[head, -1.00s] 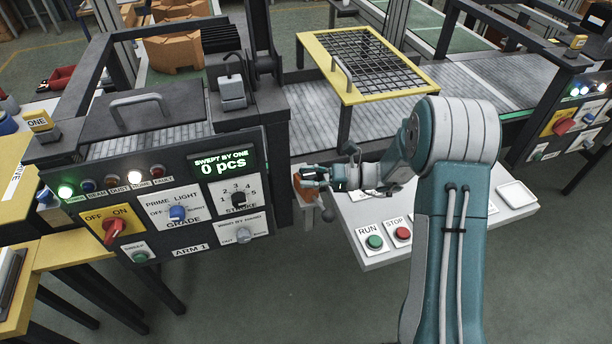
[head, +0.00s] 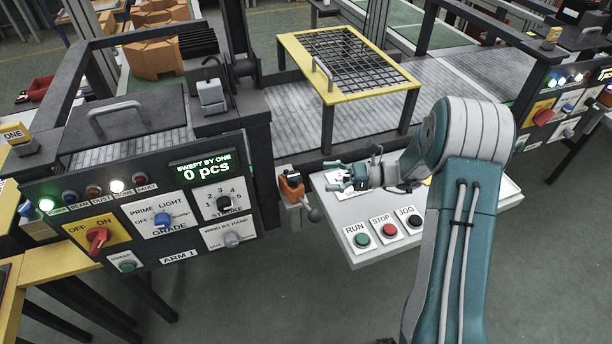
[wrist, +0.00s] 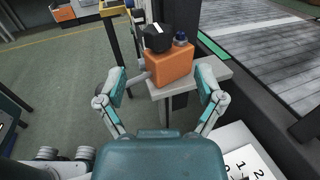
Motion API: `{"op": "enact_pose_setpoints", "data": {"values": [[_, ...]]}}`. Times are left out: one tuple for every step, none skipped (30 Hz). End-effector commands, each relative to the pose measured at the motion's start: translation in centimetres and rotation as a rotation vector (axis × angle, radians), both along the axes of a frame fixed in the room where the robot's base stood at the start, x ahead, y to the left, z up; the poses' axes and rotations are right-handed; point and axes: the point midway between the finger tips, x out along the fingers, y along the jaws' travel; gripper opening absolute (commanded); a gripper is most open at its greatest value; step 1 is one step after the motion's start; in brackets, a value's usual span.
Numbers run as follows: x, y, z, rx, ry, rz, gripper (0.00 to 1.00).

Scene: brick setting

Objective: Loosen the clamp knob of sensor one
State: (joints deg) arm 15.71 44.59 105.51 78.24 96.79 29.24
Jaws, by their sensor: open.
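An orange sensor block (head: 290,187) sits on a small light bracket (head: 294,212) at the right end of the ARM 1 panel. In the wrist view the orange block (wrist: 170,66) carries a black knob-like part (wrist: 157,38) and a small blue-topped part (wrist: 181,40) on top. A grey ball-ended handle (head: 313,214) shows beside the bracket; I cannot tell which part is the clamp knob. My gripper (head: 336,174) is open and empty, right of the block. In the wrist view the fingers of my gripper (wrist: 160,77) stand apart on either side of the block's picture, short of it.
The ARM 1 panel (head: 150,250) with switches and lamps stands at left. A white console (head: 350,208) with RUN, STOP and JOG buttons lies below my gripper. A yellow-framed mesh guard (head: 345,95) stands over the grey conveyor (head: 310,122) behind.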

Motion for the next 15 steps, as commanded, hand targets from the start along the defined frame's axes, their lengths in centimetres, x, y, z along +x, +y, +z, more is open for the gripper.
{"op": "enact_pose_setpoints", "data": {"values": [[0.0,-1.1,-0.1,-0.001,0.0,-0.003,0.87],[0.0,-1.6,-0.1,0.0,-0.001,-0.003,0.87],[0.0,-2.2,0.0,0.0,-0.001,-0.002,0.87],[0.0,-2.6,-0.1,0.0,-0.001,-0.002,0.87],[0.0,-2.9,-0.1,0.0,-0.001,-0.002,0.87],[-0.1,-3.3,-0.1,-0.001,-0.001,-0.001,0.87],[-0.1,-3.5,-0.1,0.0,-0.001,-0.001,0.87],[-0.1,-3.7,0.0,0.0,-0.001,-0.001,0.87],[-0.1,-3.9,0.0,0.0,-0.001,-0.001,0.87],[-0.1,-3.9,0.0,0.0,-0.001,0.0,0.87],[-0.1,-4.0,0.0,0.0,-0.001,0.0,0.87],[-0.1,-4.0,0.0,0.0,-0.001,0.0,0.87],[-0.1,-4.0,0.0,0.0,-0.001,0.001,0.87],[-0.1,-4.0,0.0,0.0,-0.001,0.001,0.87],[-0.1,-4.0,0.0,0.0,-0.001,0.001,0.87]]}}
